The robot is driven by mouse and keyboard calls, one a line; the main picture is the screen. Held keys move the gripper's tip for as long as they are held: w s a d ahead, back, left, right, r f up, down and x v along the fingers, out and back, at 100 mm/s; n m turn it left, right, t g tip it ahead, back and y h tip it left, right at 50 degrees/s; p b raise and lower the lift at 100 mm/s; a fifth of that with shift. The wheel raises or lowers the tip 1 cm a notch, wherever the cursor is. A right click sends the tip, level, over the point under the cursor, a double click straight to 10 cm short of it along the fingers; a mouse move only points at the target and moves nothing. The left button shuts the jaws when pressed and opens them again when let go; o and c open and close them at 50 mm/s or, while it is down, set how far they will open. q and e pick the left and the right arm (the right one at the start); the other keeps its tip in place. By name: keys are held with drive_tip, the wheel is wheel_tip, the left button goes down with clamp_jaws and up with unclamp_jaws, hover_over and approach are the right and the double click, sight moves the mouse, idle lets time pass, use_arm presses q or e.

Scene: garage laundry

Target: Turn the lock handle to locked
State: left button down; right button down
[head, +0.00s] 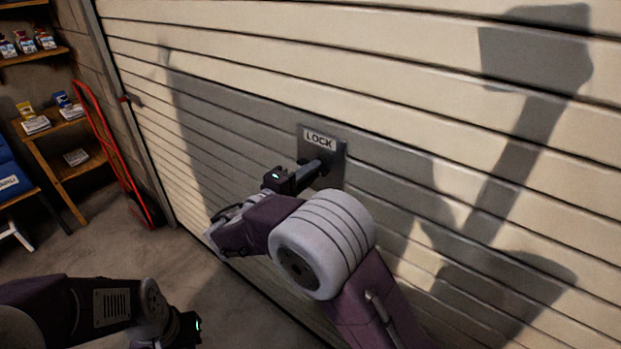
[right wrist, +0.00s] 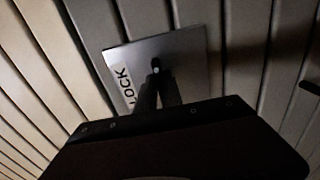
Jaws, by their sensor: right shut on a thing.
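The lock plate (head: 338,152) is a grey metal square with a white LOCK label, fixed to the cream slatted garage door. My right gripper (head: 312,172) reaches the plate from the lower left and is shut on the lock handle. In the right wrist view the plate (right wrist: 187,52) appears turned, and the two dark fingers (right wrist: 157,90) close together around the handle (right wrist: 156,65) at its middle. The fingers hide most of the handle, so I cannot tell its angle. My left gripper (head: 190,328) hangs low at the bottom left, away from the door; its fingers do not show clearly.
The slatted garage door (head: 240,60) fills the middle and right. A red hand truck (head: 110,150) leans by the left wall near wooden shelves (head: 65,165) with boxes and books. The concrete floor (head: 120,250) between is clear.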

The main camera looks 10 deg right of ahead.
drive_tip(key=shift+r, duration=0.15)
drive_tip(key=c, duration=1.6)
unclamp_jaws()
drive_tip(key=shift+o, duration=0.6)
drive_tip(key=shift+w+d+f, duration=0.1)
drive_tip(key=shift+w+f, duration=0.1)
drive_tip(key=v, duration=0.9)
